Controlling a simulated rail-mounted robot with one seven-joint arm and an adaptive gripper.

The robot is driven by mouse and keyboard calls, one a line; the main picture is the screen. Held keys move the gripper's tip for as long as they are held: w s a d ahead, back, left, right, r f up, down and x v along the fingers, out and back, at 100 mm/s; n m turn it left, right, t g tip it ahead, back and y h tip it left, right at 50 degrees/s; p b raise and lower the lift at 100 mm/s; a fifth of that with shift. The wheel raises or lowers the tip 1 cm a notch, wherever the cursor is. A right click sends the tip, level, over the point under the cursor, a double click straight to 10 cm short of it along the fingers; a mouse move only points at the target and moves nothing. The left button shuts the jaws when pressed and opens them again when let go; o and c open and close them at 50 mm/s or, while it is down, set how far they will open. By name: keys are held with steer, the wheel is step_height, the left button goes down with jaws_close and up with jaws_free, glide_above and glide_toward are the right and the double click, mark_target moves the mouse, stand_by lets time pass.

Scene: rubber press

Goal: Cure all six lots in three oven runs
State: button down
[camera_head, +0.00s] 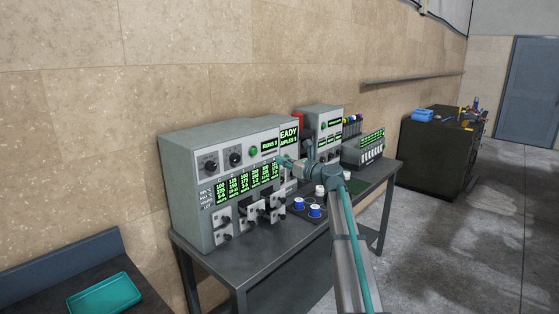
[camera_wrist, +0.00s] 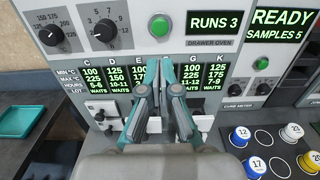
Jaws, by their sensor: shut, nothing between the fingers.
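The drawer oven (camera_head: 212,150) stands on a dark table. Its RUNS 3 display (camera_wrist: 213,22), green button (camera_wrist: 159,26) and two dials (camera_wrist: 52,30) show in the wrist view. The lot board (camera_wrist: 95,80) reads WAITS under the columns I can read, including C, D, G and K; my fingers cover middle columns. Several drawers with handles (camera_head: 247,214) line the lower front. My gripper (camera_wrist: 161,85) is shut and empty, in front of the board below the green button.
The cure meter (camera_wrist: 280,50) right of the oven reads READY, SAMPLES 5. Another grey machine (camera_head: 318,125) and a display unit (camera_head: 366,148) stand farther right. A teal tray (camera_head: 104,294) lies at lower left. Open floor lies right of the table.

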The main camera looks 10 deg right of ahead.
steer(key=p+x, duration=0.3)
steer(key=x, duration=0.7)
steer(key=shift+w+a+r+p, duration=0.1)
steer(key=shift+w+a+p, duration=0.05)
steer(key=shift+w+p, duration=0.2)
steer(key=shift+w+a, duration=0.45)
steer(key=shift+w, duration=0.05)
steer(key=shift+x, duration=0.9)
steer(key=shift+d, duration=0.1)
steer(key=shift+s, duration=0.15)
steer(key=b, duration=0.3)
glide_toward(255, 152)
steer(key=shift+v, duration=2.65)
